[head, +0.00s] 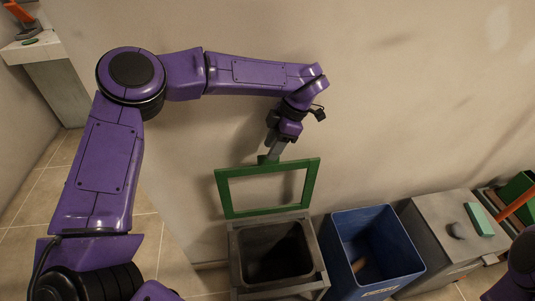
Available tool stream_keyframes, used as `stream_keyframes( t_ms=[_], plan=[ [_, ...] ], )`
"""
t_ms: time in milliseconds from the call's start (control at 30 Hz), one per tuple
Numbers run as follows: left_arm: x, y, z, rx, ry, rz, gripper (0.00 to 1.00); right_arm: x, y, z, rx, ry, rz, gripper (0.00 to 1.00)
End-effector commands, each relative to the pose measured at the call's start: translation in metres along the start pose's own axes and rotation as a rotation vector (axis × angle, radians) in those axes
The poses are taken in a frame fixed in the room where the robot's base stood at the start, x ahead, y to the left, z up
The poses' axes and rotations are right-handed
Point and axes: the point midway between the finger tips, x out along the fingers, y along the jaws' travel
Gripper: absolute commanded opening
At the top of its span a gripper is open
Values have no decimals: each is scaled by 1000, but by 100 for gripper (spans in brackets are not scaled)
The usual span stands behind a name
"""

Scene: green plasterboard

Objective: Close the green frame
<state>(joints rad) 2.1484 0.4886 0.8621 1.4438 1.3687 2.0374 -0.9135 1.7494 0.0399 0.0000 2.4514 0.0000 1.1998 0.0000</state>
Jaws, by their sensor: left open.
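The green frame (317,183) is a rectangular, open-centred lid rim. It stands raised at the back edge of a grey bin (236,262), whose dark opening is uncovered. My left arm reaches over from the left, and my left gripper (270,157) points down at the top edge of the frame. The gripper is open; its fingertips are at or just behind the frame's top bar, and I cannot tell whether they touch it. My right gripper is not in view; only a purple part of my right arm shows at the lower right edge.
A blue bin (400,248) with a brownish item inside stands right of the grey bin. Further right is a grey cabinet (425,216) with a dark lump (457,230) and a green block (479,219) on it. A plain wall is close behind. Tiled floor lies open at left.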

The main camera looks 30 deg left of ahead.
Motion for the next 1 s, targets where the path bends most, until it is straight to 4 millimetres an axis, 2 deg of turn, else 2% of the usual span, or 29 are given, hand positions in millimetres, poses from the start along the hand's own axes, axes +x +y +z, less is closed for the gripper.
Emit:
stream_keyframes(
  t_ms=[100,200,333,533,567,600,667,700,1000],
  plan=[
    [25,1,0,0,4,-4,42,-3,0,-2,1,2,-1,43],
    [38,1,0,-2,3,-4,42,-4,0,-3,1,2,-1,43],
    [46,2,0,-2,2,-2,42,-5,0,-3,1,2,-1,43],
    [47,2,0,-3,2,-1,42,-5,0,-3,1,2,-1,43],
    [47,2,0,-3,2,-1,38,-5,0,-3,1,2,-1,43],
    [47,2,0,-3,2,-1,25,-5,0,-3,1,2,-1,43],
    [47,2,0,-3,2,-1,6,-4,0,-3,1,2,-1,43],
    [47,2,0,-3,2,-1,0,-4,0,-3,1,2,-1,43],
    [46,-1,3,-7,2,15,0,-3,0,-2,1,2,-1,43]
  ],
)
